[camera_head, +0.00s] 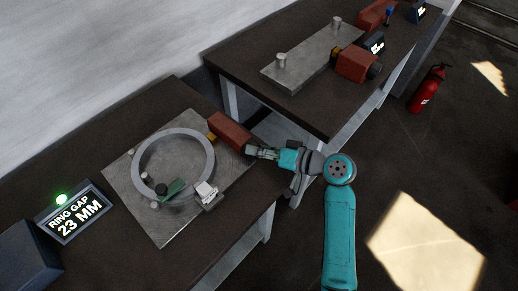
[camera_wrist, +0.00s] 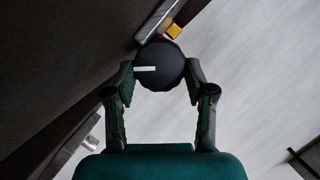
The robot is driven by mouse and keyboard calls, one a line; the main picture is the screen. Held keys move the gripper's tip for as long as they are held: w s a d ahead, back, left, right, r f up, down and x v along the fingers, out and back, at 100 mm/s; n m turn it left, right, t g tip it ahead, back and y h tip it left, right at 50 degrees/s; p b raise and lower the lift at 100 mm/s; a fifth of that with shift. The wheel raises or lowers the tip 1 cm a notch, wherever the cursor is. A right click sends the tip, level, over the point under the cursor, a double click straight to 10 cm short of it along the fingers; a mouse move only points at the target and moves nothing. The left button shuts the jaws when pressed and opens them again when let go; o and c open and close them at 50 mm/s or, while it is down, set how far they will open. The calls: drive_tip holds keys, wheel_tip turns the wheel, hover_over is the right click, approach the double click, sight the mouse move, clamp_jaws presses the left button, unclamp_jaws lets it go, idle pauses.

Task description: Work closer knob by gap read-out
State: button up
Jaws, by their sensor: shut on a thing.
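The closer knob (camera_wrist: 160,65) is a dark round knob with a white pointer line, seen face-on in the wrist view. My gripper (camera_wrist: 160,80) is shut on it, one finger on each side. In the head view my gripper (camera_head: 252,152) is at the right end of the red-brown closer block (camera_head: 230,131), and hides the knob there. The block's yellow tip is at the grey ring (camera_head: 207,150), which lies on a metal plate (camera_head: 164,228). The read-out (camera_head: 74,214) shows "RING GAP 23 MM", with a lit green lamp (camera_head: 61,198) above it.
A small white-grey block (camera_head: 206,193) and a green piece (camera_head: 173,189) sit at the ring's near side. A second table at the back right holds a plate (camera_head: 309,65) and another red-brown block (camera_head: 354,64). A fire extinguisher (camera_head: 427,88) stands on the floor at right.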

drive_tip(key=o, duration=1.2)
drive_tip(key=shift+c, duration=0.2)
drive_tip(key=shift+d, duration=0.1)
drive_tip(key=shift+v, duration=3.9)
